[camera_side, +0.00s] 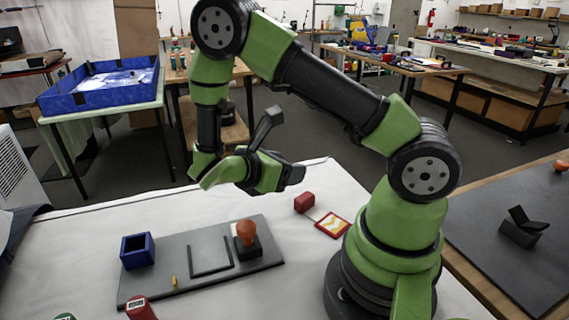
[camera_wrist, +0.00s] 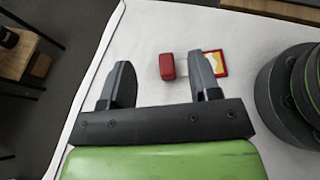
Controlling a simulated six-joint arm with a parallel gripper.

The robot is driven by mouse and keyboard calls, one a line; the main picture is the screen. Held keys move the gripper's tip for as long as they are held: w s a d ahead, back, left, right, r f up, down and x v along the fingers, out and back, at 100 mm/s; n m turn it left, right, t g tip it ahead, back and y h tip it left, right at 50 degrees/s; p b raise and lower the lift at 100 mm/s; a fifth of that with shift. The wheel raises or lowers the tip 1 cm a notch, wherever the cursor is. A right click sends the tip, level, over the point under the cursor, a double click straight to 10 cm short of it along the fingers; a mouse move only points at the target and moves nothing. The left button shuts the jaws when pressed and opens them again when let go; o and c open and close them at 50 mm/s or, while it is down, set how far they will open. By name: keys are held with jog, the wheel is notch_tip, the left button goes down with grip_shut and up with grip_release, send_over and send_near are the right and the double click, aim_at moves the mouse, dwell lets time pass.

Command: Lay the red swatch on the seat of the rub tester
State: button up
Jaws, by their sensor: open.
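A flat square swatch with a red border and a yellow-and-white face (camera_side: 332,225) lies on the white table, left of my base. A pale strip joins it to a small red block (camera_side: 304,202). In the wrist view, the red block (camera_wrist: 167,66) shows between my fingers, and the swatch (camera_wrist: 220,60) is partly hidden behind the right finger. My gripper (camera_side: 291,176) is open and empty, above and apart from the block. The rub tester appears to be the grey board (camera_side: 185,282), with a black rectangular frame (camera_side: 192,274), probably its seat, lying empty on it.
An orange-knobbed black block (camera_side: 246,238) stands right of the frame. A red labelled item (camera_side: 140,308) is at the front. White table around the swatch is clear.

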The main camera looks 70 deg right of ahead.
jog(key=s+a+r+m+t+y, duration=0.3)
jog(key=a+r+m+t+y, duration=0.3)
jog(key=r+m, duration=0.3)
jog(key=s+a+r+m+t+y, duration=0.4)
jog(key=a+r+m+t+y, duration=0.2)
jog(key=r, duration=0.4)
jog(key=a+m+y, duration=0.1)
jog(key=m+y, duration=0.1)
jog(key=shift+s+a+m, duration=0.15)
jog(key=shift+s+m, duration=0.05)
jog(key=shift+m, duration=0.2)
jog(key=o, duration=0.5)
